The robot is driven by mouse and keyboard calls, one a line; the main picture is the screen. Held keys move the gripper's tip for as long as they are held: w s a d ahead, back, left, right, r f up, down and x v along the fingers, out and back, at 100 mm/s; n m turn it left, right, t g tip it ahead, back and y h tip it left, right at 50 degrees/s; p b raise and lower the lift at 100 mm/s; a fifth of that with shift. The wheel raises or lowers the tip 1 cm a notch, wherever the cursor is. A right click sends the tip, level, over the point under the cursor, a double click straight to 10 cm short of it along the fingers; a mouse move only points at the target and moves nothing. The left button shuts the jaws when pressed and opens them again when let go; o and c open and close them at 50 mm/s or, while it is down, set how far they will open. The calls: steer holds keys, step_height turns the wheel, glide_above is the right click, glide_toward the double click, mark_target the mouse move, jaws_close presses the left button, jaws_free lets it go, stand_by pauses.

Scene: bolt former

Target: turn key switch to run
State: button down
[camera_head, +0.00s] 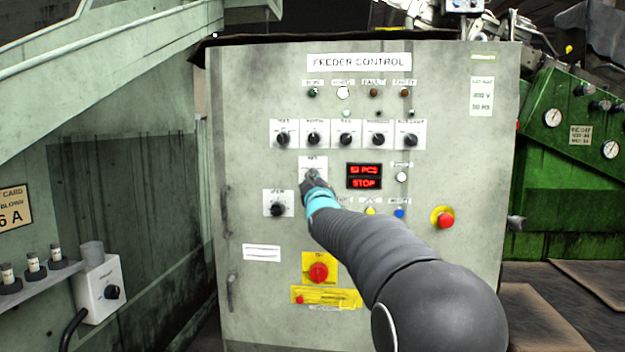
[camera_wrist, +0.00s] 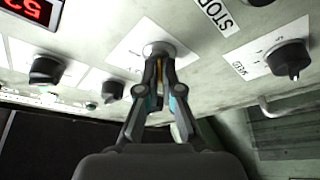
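The key switch sits on a white plate (camera_head: 313,163) in the middle of the grey feeder control panel (camera_head: 470,150). My gripper (camera_head: 312,182) is right at it and covers most of it in the head view. In the wrist view, the round metal collar of the switch (camera_wrist: 160,47) shows on its white plate (camera_wrist: 128,48). My gripper (camera_wrist: 160,68) points straight at the collar, its two fingers nearly together with a thin strip of something between them. The fingers hide the key, so I cannot read its position.
A row of black knobs (camera_head: 346,137) runs above the switch. Another knob (camera_head: 278,205) is at lower left. A red emergency button (camera_head: 444,219) is at right, and a red rotary switch on yellow (camera_head: 318,270) is below. Green machinery (camera_head: 565,150) stands at right.

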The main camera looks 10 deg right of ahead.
steer(key=shift+f+m+b, duration=0.1)
steer(key=shift+m+b, duration=0.35)
steer(key=shift+m, duration=0.05)
steer(key=shift+w+a+m+g+h+p, duration=0.15)
steer(key=shift+m+g+h, duration=0.45)
steer(key=shift+m+h, duration=2.35)
steer(key=shift+s+a+m+g+h+p, duration=0.1)
steer(key=shift+m+g+h+p, duration=0.4)
steer(key=shift+m, duration=4.7)
steer(key=shift+w+a+m+g+h, duration=0.1)
steer(key=shift+m+g+h, duration=0.6)
steer(key=shift+m+h, duration=2.35)
steer(key=shift+m+y, duration=0.8)
steer(key=shift+m, duration=0.4)
steer(key=c, duration=1.4)
jaws_free()
steer(key=shift+d, duration=0.1)
steer(key=shift+o, duration=0.2)
